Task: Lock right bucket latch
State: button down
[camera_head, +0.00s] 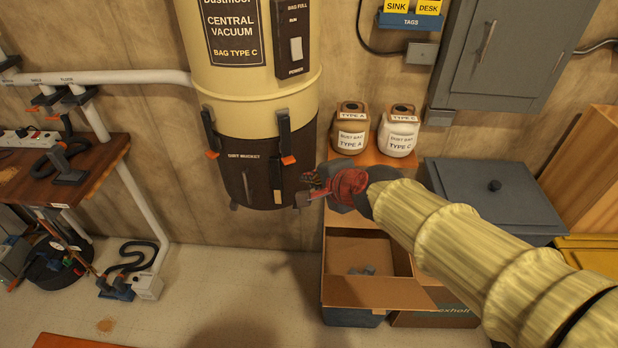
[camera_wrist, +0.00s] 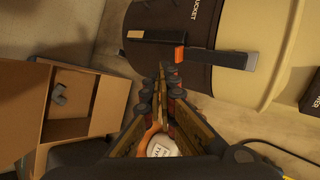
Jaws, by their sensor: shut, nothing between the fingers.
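The dark dirt bucket (camera_head: 248,172) hangs under the cream central vacuum body (camera_head: 260,95). Its right latch (camera_head: 284,136) is a black lever with an orange piece at its lower end. In the wrist view this latch (camera_wrist: 230,58) lies across the upper right, its orange piece (camera_wrist: 179,55) towards the middle. Whether it is fastened I cannot tell. The left latch (camera_head: 210,130) is on the bucket's other side. My gripper (camera_head: 304,194) is shut and empty, just right of the bucket and below the right latch. Its fingertips (camera_wrist: 162,78) appear apart from the latch.
Two dust bag jars (camera_head: 351,128) (camera_head: 398,130) stand on a shelf to the right. An open cardboard box (camera_head: 360,290) is below my gripper. A grey lidded bin (camera_head: 490,195) is further right. A wooden workbench (camera_head: 60,180) stands left. Floor is clear below the bucket.

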jog(key=s+d, duration=0.4)
jog(key=s, duration=0.3)
jog(key=shift+s+p, duration=0.2)
jog(key=shift+p, duration=0.25)
jog(key=shift+f, duration=0.1)
jog(key=s+d+f+n+g+h, duration=0.1)
jog(key=s+d+f+n+g, duration=0.1)
jog(key=s+n, duration=0.3)
jog(key=s+d+f+n+g, duration=0.2)
jog(key=s+n, duration=0.3)
jog(key=s+d+r+n+h, duration=0.1)
jog(key=s+d+r+h, duration=0.1)
jog(key=d, duration=0.4)
jog(key=s+d+r+n+h, duration=0.1)
jog(key=s+d+r+h, duration=0.1)
jog(key=d, duration=0.4)
jog(key=shift+s, duration=0.45)
jog(key=shift+a+n, duration=0.25)
jog(key=shift+n, duration=0.05)
